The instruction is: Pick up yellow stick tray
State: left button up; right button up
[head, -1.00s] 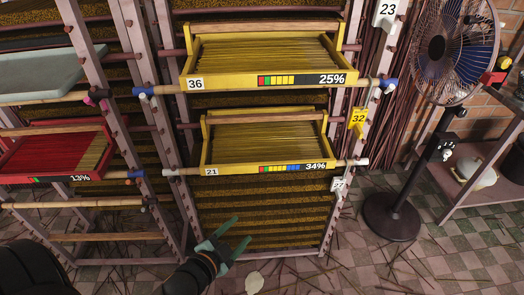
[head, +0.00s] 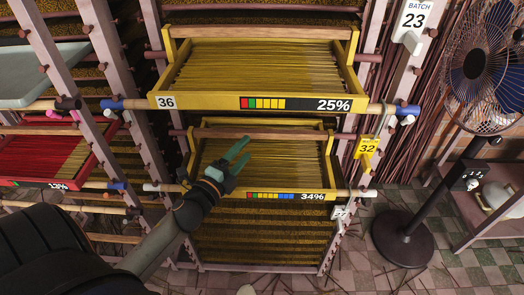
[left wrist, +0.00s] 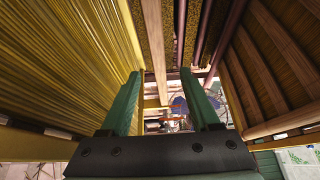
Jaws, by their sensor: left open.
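Two yellow trays of thin yellow sticks sit one above the other on the rack. The upper yellow tray (head: 215,101) reads 36 and 25%. The lower yellow tray (head: 218,194) reads 34% and has a wooden bar (head: 262,133) across its back. My left gripper (head: 246,149) is open and empty, over the lower tray's sticks in the head view, and hides part of its front. In the left wrist view the open fingers (left wrist: 160,74) point along a wooden bar (left wrist: 155,45). Yellow sticks (left wrist: 70,60) lie to the left. My right gripper is not in view.
A red tray (head: 60,183) sits on the left rack, with a grey-blue tray (head: 40,78) above it. A yellow tag 32 (head: 367,150) hangs on the right post. A fan (head: 485,65) stands at the right. Slats (left wrist: 270,60) close in on the wrist view's right.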

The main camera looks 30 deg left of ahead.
aim_at(258, 136)
pick_arm(q)
jog(key=shift+w+a+f, duration=0.1)
jog(key=shift+w, duration=2.1)
jog(key=shift+w+a+f, duration=0.1)
jog(key=shift+w, duration=2.05)
grip_shut()
jog(key=shift+r, duration=0.15)
